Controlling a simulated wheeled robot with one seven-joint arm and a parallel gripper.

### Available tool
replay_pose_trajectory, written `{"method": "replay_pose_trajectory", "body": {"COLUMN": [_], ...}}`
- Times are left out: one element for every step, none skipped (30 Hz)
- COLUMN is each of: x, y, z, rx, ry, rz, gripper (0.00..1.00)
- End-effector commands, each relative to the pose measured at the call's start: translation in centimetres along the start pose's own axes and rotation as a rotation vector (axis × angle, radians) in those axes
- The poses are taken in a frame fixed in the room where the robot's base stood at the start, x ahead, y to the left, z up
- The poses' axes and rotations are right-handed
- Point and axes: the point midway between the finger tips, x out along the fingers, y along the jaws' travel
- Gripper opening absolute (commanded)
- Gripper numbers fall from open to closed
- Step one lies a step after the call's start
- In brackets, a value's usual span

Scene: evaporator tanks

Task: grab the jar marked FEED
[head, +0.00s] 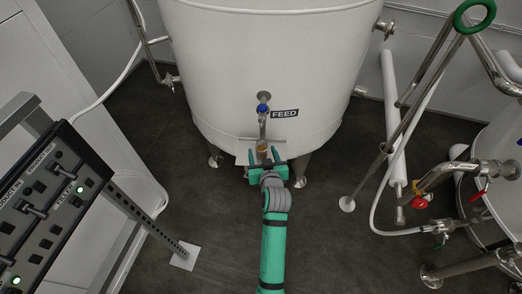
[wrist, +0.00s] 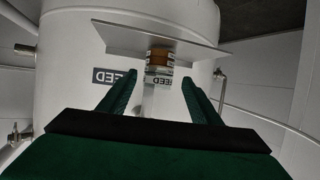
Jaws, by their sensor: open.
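The small jar (head: 263,148) has amber contents and stands on a small pale shelf (head: 243,158) at the front of the white tank, below a blue-handled tap (head: 263,109). In the wrist view the jar (wrist: 160,60) shows a white label reading FEED, turned over. My gripper (head: 264,155) is open, its two green fingers pointing at the jar. In the wrist view the jar lies between the fingertips (wrist: 158,84), with a gap on each side. I cannot tell how far the tips reach along it. The fingers and gripper body hide its lower part in the head view.
The large white tank (head: 240,60) bears a FEED plate (head: 285,113) right of the tap and stands on metal legs. A control panel (head: 45,195) is at the left. Pipes and a red-handled valve (head: 418,201) are at the right. The dark floor is clear around my arm.

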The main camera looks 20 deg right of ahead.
Motion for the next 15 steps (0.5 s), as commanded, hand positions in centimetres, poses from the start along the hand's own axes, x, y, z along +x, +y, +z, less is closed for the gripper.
{"method": "replay_pose_trajectory", "body": {"x": [0.7,1.2,1.8,2.2,2.6,3.1,3.4,3.7,4.0,4.1,4.2,4.3,4.3,4.3,4.3], "y": [0.2,0.2,0.3,0.3,0.3,0.3,0.3,0.3,0.3,0.3,0.3,0.2,0.2,0.2,0.2], "z": [-0.3,-0.3,-0.5,-0.5,-0.5,-0.4,-0.5,-0.5,-0.5,-0.4,-0.4,-0.4,-0.4,-0.4,-0.4], "rx": [-0.001,-0.001,-0.001,-0.001,-0.001,0.0,0.0,0.0,0.0,0.0,0.0,0.0,0.0,0.0,0.0], "ry": [0.002,0.001,0.002,0.002,0.001,0.0,0.001,0.002,0.001,0.001,0.001,0.001,0.001,0.001,0.002], "rz": [0.001,0.001,0.002,0.001,0.001,0.0,0.001,0.001,0.001,0.001,0.001,0.001,0.0,0.0,0.0], "gripper": [0.58,0.58,0.58,0.58,0.58,0.58,0.58,0.58,0.58,0.58,0.58,0.58,0.58,0.58,0.58]}}
